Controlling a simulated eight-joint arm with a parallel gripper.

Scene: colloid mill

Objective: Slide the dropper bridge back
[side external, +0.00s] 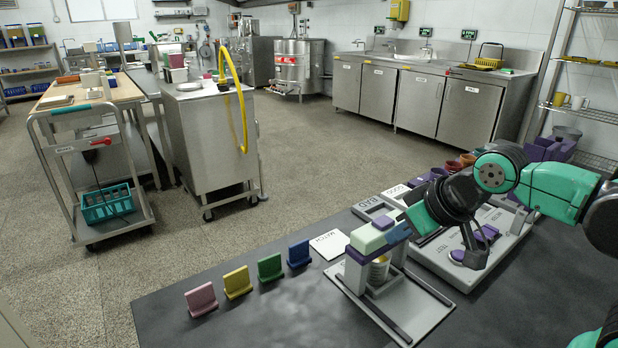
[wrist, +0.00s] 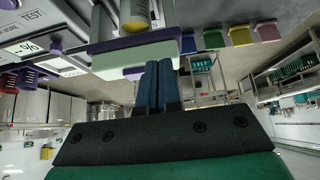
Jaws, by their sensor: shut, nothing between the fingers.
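The dropper bridge (side external: 371,239) has a pale green block on top and a purple part below it. It straddles a grey base plate (side external: 425,302) with dark rails. My gripper (side external: 396,231) is shut and empty, with blue fingers beside the green block. The fingers (wrist: 159,66) overlap the block's edge in the wrist view; I cannot tell whether they touch it.
Pink (side external: 201,299), yellow (side external: 237,283), green (side external: 269,268) and blue (side external: 299,254) stands line the dark bench's far edge, by a white card (side external: 329,245). A grey tray (side external: 500,252) with purple pieces lies under my arm. The bench's near left is clear.

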